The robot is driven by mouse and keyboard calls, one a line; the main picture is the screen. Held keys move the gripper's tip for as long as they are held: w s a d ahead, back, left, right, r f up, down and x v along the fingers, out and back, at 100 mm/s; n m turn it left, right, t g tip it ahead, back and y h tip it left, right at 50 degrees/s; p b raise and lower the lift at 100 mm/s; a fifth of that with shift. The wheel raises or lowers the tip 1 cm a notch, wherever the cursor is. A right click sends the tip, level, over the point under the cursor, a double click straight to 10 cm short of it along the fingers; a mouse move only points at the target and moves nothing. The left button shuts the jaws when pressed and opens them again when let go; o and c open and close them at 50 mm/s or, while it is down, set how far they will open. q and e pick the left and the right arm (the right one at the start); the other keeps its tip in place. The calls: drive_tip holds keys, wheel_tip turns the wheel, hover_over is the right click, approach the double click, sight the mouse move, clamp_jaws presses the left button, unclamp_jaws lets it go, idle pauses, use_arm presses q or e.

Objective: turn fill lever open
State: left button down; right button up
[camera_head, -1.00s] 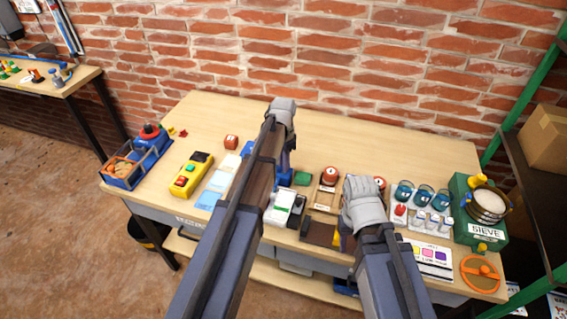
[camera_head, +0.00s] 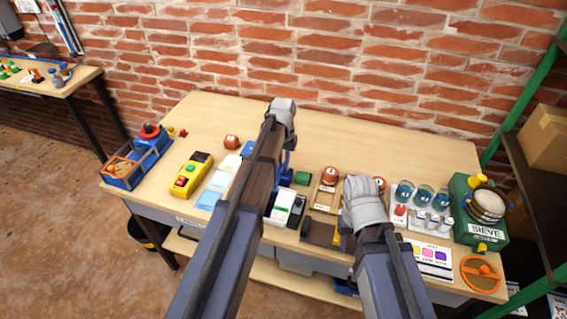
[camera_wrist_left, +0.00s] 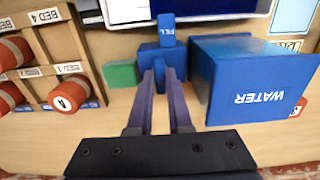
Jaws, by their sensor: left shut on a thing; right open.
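The blue fill lever (camera_wrist_left: 160,68), on a blue block with a FILL label (camera_wrist_left: 167,28), shows in the left wrist view. My left gripper (camera_wrist_left: 160,80) is shut on the lever, its two dark fingers on either side of it. The blue WATER tank (camera_wrist_left: 250,90) stands just to the right there. In the head view my left arm hides most of the tank, and a bit of blue (camera_head: 286,177) shows beside the arm. My right gripper (camera_head: 362,205) is over the front of the bench; its fingertips are hidden behind the wrist.
A green block (camera_wrist_left: 120,74) sits left of the lever block in the wrist view. The green SIEVE machine (camera_head: 480,230) is on the bench's right. The back of the bench (camera_head: 370,135) is clear.

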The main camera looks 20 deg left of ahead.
sight(283, 165)
idle(0.5)
use_arm(q)
drive_tip(key=c, duration=0.8)
unclamp_jaws()
drive_tip(key=shift+c, duration=0.2)
drive_tip(key=shift+r, duration=0.1)
wheel_tip(283, 165, up, 8)
drive_tip(key=p, duration=0.8)
use_arm(e)
wheel_tip(283, 165, up, 8)
use_arm(q)
drive_tip(key=shift+f, duration=0.2)
use_arm(e)
drive_tip(key=shift+f, duration=0.15)
